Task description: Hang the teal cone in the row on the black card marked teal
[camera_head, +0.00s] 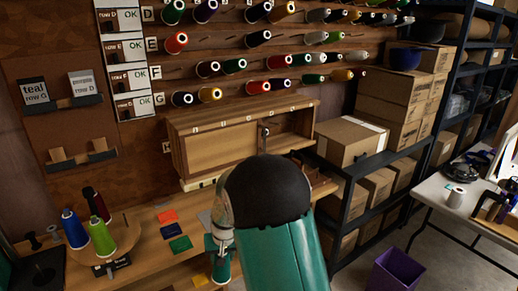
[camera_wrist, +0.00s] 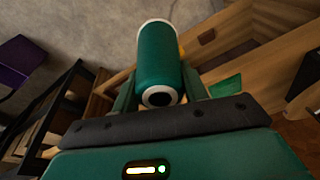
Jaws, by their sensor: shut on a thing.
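The teal cone (camera_wrist: 158,60) sits between the fingers of my gripper (camera_wrist: 160,88) in the wrist view, its white-rimmed holed end facing the camera. My gripper is shut on it. In the head view my own arm covers most of that area. The black card (camera_head: 34,93) reads "teal row G" and stands in a wall holder at the left.
A wooden cabinet (camera_head: 240,150) juts out below row G. A paler card (camera_head: 82,84) stands beside the black one. Blue (camera_head: 75,228), green (camera_head: 102,238) and dark red (camera_head: 97,205) cones stand on the bench at left. Cardboard boxes (camera_head: 350,141) fill the right-hand shelf.

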